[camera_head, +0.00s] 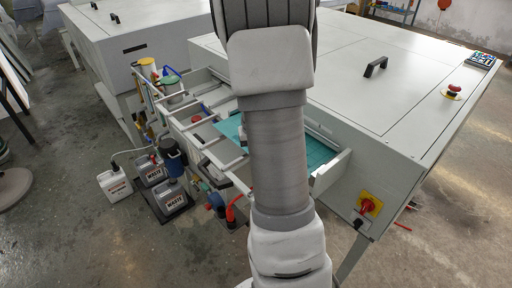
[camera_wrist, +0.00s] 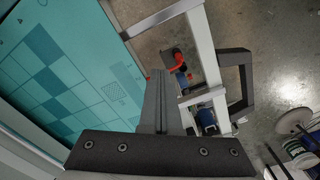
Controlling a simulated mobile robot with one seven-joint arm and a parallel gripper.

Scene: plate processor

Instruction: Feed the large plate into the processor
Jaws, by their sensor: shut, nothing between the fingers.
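The large plate is a thin teal sheet with a printed pattern of squares (camera_head: 230,128). It lies on the feed table at the front of the processor (camera_head: 350,60), the big pale grey machine at the right, and my arm hides its middle. In the wrist view the plate (camera_wrist: 50,75) fills the left side. My gripper (camera_wrist: 160,75) is shut and empty, its fingers together just right of the plate's edge. Whether the fingers touch that edge is not clear. My arm hides the gripper in the head view.
The feed table has pale open rails (camera_head: 205,130); one rail (camera_wrist: 203,45) runs beside my fingers, with a dark bracket (camera_wrist: 246,80) right of it. Pumps and canisters (camera_head: 172,160) stand below. A red-yellow switch (camera_head: 370,205) sits on the machine's front.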

